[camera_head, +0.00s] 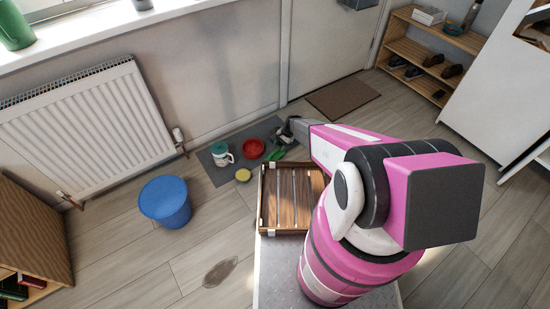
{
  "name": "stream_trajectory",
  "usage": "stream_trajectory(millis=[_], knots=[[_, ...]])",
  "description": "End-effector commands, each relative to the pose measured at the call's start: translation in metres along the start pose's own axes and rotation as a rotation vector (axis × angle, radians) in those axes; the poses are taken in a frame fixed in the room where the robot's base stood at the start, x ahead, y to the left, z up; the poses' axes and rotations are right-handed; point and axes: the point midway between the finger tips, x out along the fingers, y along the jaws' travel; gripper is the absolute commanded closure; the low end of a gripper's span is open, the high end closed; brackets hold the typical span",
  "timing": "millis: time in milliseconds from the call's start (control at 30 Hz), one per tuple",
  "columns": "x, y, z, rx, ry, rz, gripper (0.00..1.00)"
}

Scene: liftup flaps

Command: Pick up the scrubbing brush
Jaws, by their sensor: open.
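A grey mat (218,177) lies on the floor by the wall with several small items on it. A small green item (275,155) lies at its right and a small yellow item (243,175) at its front. I cannot tell for sure which of them is the scrubbing brush; both are too small to make out. My gripper (286,134) is open at the far end of my arm, low over the mat's right end, close behind the green item. Its fingertips are small and partly merge with the dark background, and I see nothing held.
A red bowl (253,149) and a mug (221,153) with a teal top stand on the mat. A slatted wooden crate (264,205) is between my arm's base and the mat. A blue bucket (165,201) stands left, near the radiator (87,127). Floor between bucket and crate is clear.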

Motion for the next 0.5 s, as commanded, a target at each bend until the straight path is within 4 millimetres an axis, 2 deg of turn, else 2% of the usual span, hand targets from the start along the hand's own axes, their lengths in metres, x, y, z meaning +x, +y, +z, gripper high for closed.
stream_trajectory(millis=[300,500], knots=[[0.042,-0.001,0.004,-0.001,0.0,0.001,0.52],[0.045,-0.001,0.005,0.0,0.0,0.001,0.52]])
